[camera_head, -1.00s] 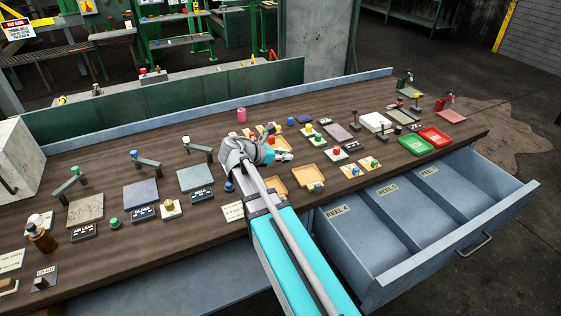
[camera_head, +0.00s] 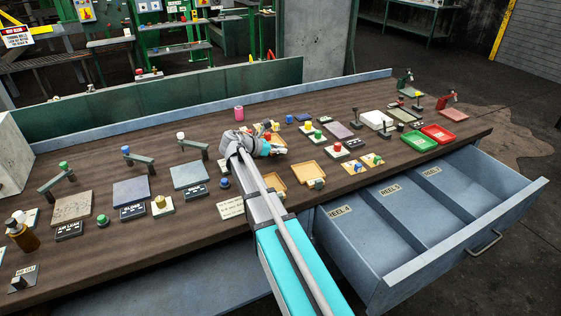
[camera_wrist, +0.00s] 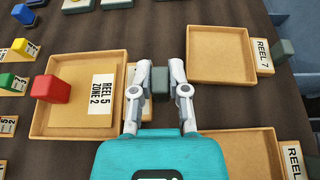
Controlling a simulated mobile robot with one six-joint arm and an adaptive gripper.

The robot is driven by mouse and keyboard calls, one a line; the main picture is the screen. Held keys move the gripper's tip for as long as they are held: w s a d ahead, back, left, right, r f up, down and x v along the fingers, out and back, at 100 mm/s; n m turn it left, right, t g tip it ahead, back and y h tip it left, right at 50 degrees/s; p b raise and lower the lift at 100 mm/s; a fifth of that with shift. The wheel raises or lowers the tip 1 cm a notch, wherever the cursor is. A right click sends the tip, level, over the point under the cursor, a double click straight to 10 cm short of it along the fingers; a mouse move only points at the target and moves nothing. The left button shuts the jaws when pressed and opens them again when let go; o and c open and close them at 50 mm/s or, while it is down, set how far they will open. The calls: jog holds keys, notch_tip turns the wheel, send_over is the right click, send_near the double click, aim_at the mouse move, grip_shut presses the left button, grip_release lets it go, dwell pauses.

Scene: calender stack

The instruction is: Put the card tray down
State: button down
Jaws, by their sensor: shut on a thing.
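The card tray (camera_wrist: 70,124) is a shallow tan tray at left in the wrist view. It holds a card (camera_wrist: 101,92) reading "REEL 5 ZONE 2" and a red block (camera_wrist: 50,89) near its left side. My gripper (camera_wrist: 161,84) has its fingers on both sides of the dark grey grip block (camera_wrist: 160,82) at the tray's right side and is shut on it. In the head view my gripper (camera_head: 273,149) is over the middle of the bench and hides most of the tray. I cannot tell whether the tray touches the bench.
Two similar tan trays, one marked "REEL 7" (camera_wrist: 222,72) and one below it (camera_wrist: 250,155), stand close on the right. Colored blocks (camera_wrist: 24,14) are at left. An open drawer (camera_head: 385,230) juts from the bench front (camera_head: 130,265).

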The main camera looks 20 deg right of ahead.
aim_at(279, 156)
jog(key=shift+f, duration=0.1)
dwell(0.3)
jog(key=shift+w+d+f+b, duration=0.15)
jog(key=shift+w+f+b, duration=0.35)
jog(key=shift+f+b, duration=0.3)
jog(key=shift+s+f+b, duration=0.1)
jog(key=shift+f+b, duration=1.05)
jog(key=shift+b, duration=0.05)
jog(key=shift+f, duration=0.1)
jog(key=c, duration=0.6)
grip_release()
jog(key=shift+c, duration=0.2)
jog(key=shift+r, duration=0.2)
jog(key=p+v, duration=0.4)
jog(key=v, duration=0.8)
jog(key=shift+f+p, duration=0.15)
jog(key=shift+p, duration=0.2)
